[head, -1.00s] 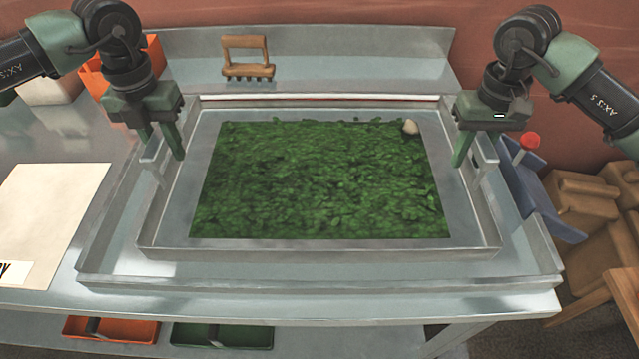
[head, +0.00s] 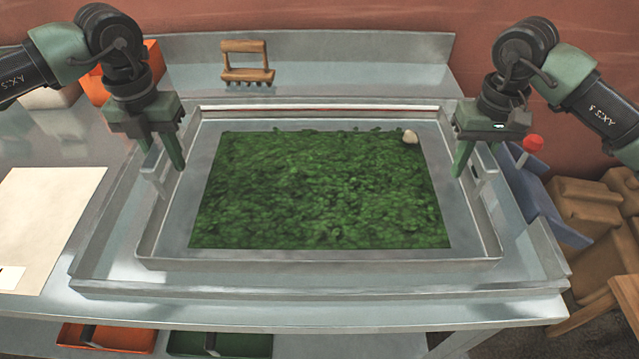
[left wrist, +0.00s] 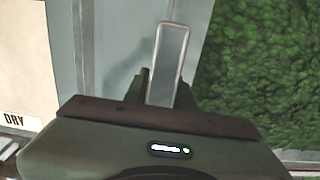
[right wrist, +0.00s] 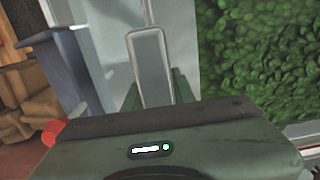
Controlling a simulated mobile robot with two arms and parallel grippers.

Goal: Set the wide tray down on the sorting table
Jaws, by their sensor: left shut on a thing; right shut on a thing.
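My left gripper (head: 172,158) is shut on the tray's left handle, which shows in the left wrist view (left wrist: 168,65). My right gripper (head: 466,160) is shut on the right handle, which shows in the right wrist view (right wrist: 150,70).
A wooden rake-like tool (head: 247,62) stands on the back ledge. A pale sheet (head: 45,230) lies at the left. A blue part with a red knob (head: 533,144) is at the right, near brown boxes (head: 590,205). Orange (head: 105,338) and green (head: 220,345) bins sit below.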

